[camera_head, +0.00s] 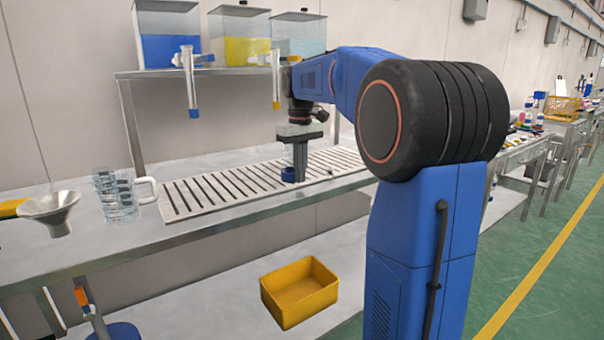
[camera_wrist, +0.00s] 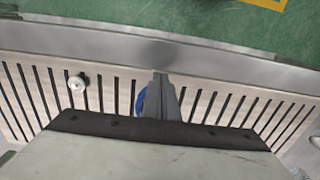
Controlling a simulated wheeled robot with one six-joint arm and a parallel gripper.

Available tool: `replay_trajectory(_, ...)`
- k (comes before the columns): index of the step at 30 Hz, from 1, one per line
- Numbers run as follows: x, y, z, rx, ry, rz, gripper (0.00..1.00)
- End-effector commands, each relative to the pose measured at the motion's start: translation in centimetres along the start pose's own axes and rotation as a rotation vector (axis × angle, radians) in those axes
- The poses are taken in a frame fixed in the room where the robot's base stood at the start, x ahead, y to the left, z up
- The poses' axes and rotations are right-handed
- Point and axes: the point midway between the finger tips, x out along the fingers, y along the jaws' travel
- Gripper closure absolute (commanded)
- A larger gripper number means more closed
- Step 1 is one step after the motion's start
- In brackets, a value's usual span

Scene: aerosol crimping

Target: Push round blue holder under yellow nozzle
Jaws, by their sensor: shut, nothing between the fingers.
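The round blue holder (camera_head: 288,175) sits on the slatted rack in the head view, low beside my fingers. Something clear seems to stand on it, but this is hard to make out. In the wrist view the blue holder (camera_wrist: 140,102) shows only as an edge left of my fingers; the rest is hidden. My gripper (camera_head: 300,176) points down with its fingers shut and empty, close beside the holder; touching cannot be told. It also shows in the wrist view (camera_wrist: 160,80). The yellow nozzle (camera_head: 276,88) hangs under the yellow tank (camera_head: 240,40), above and slightly left of the holder in the picture.
The slatted rack (camera_head: 205,192) lies along the metal table. A blue nozzle (camera_head: 190,85) hangs further left. Glass mugs (camera_head: 118,192) and a metal funnel (camera_head: 55,212) stand at the left. A yellow bin (camera_head: 300,290) is below. A small white knob (camera_wrist: 78,82) stands on the rack.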

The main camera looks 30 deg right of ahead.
Motion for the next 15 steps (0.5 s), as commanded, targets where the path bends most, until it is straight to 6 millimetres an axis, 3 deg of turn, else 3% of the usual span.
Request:
replay_trajectory(7,0.0,0.0,-0.5,-0.001,-0.001,0.000,1.00)
replay_trajectory(15,0.1,0.0,-4.3,-0.001,-0.002,-0.001,1.00)
